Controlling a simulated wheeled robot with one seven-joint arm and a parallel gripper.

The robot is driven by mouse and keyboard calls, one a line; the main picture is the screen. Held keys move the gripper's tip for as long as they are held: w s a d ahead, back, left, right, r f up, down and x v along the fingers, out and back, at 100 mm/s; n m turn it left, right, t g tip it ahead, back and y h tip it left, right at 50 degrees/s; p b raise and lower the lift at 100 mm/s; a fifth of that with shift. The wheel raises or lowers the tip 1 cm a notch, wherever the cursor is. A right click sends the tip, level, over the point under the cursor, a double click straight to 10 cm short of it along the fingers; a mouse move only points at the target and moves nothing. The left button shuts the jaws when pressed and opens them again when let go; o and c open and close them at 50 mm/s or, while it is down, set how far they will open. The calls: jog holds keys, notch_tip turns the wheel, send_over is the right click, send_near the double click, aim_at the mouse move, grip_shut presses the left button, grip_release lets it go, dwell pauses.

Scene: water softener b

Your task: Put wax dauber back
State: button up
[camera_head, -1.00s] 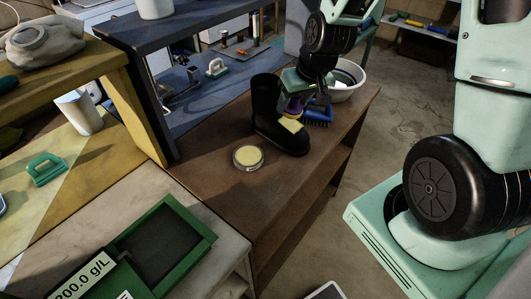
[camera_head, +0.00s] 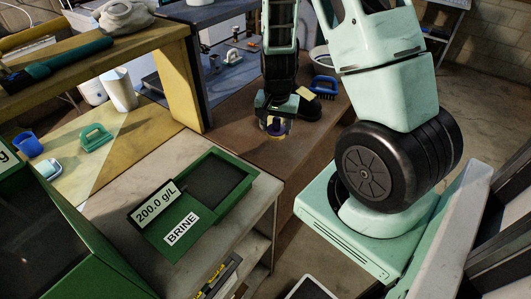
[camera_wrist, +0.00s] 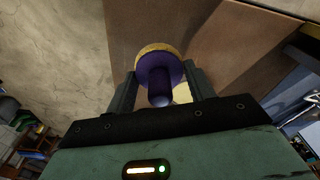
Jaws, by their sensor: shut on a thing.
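My gripper (camera_head: 276,118) hangs over the brown bench top (camera_head: 240,138), left of the black boot (camera_head: 308,110). It is shut on the wax dauber, whose purple body (camera_wrist: 158,78) and yellowish pad rim (camera_wrist: 160,48) show between the fingers in the wrist view. The dauber also shows under the gripper in the head view (camera_head: 277,131). The round tin with yellow content is not visible now, apparently behind the gripper. A small pale yellow patch (camera_wrist: 183,93) shows beyond the dauber in the wrist view; I cannot tell what it is.
A pale yellow cloth (camera_head: 306,93) lies on the boot, and a blue brush (camera_head: 324,86) is behind it. A green tray labelled brine (camera_head: 238,165) sits on the pale counter (camera_head: 120,190). A dark blue shelf unit (camera_head: 196,25) rises behind the bench.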

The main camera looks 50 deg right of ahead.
aim_at(276, 151)
jog(key=shift+f+p, duration=0.6)
jog(key=shift+f, duration=3.2)
jog(key=shift+f, duration=0.2)
jog(key=o, duration=0.9)
jog(key=shift+r, duration=0.2)
